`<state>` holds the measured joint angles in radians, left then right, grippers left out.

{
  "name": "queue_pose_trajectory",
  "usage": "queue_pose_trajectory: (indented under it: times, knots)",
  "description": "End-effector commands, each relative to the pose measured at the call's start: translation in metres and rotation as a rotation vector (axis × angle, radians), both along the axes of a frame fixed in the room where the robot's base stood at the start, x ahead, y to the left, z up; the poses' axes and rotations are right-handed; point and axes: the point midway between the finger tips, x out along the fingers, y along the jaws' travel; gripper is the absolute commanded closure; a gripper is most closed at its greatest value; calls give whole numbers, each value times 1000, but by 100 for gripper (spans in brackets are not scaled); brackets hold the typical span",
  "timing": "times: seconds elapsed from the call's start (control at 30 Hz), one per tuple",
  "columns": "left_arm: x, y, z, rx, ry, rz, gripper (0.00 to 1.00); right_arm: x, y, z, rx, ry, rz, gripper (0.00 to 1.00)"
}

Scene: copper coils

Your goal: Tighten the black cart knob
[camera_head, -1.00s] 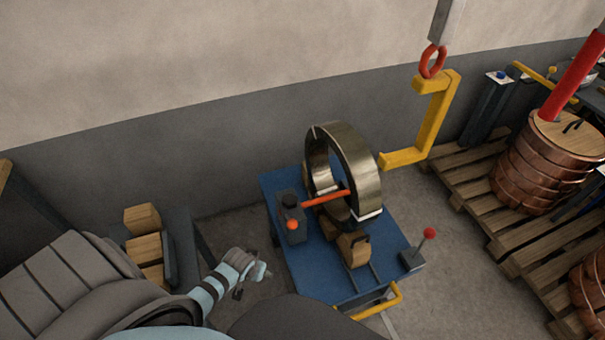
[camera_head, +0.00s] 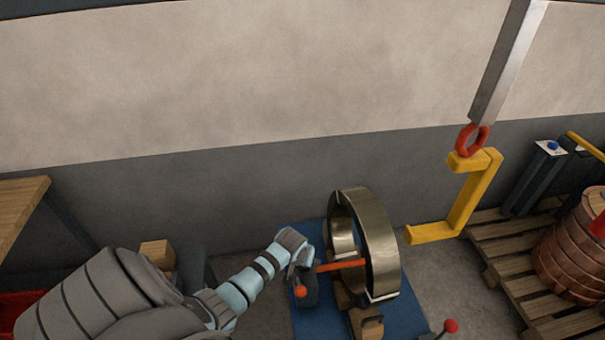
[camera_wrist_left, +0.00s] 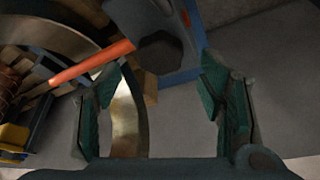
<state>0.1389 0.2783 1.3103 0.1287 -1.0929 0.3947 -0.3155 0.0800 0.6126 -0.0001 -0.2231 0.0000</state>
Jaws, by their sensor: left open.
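The black knob (camera_wrist_left: 160,52) shows in the left wrist view as a dark, many-sided cap on the cart's grey block. My left gripper (camera_wrist_left: 162,68) is open, with its green-padded fingers on either side of the view and the knob ahead between their tips. I cannot tell whether either finger touches it. In the head view my left gripper (camera_head: 302,266) is over the grey block (camera_head: 308,297) on the blue cart (camera_head: 408,318), and hides the knob. My right gripper is not in view.
A metal coil ring (camera_head: 378,245) stands on the cart, with an orange bar (camera_head: 342,265) close beside my left gripper. A yellow hook (camera_head: 468,200) hangs to the right. Copper coils (camera_head: 570,255) sit on a pallet (camera_head: 500,250). A wall stands behind.

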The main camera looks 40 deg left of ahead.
Motion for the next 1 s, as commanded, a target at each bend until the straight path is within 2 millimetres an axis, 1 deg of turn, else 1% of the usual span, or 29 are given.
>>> queue_pose_trajectory:
  times: [0.03, 0.1, 0.23, 0.37, 0.5, 0.57, 0.8, 0.83, 1.0]
  knots:
    - [3, 1, -14, -1, 1, 2, 37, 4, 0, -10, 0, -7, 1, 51]
    - [7, 4, -24, 0, 0, 3, 37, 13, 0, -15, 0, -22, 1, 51]
    - [10, 6, -32, 0, 0, 2, 37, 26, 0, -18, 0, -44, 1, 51]
    - [11, 6, -33, 0, 0, 1, 37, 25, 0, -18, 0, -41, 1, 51]
    - [11, 6, -32, 0, 0, 1, 37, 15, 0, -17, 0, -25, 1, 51]
    - [11, 6, -32, 0, 0, 1, 45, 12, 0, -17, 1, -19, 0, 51]
    - [11, 6, -32, -1, 0, 2, 84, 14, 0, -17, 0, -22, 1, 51]
    - [11, 6, -32, -1, 0, 2, 85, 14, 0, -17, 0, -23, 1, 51]
    - [11, 6, -32, -1, -1, -5, 85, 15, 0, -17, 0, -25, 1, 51]
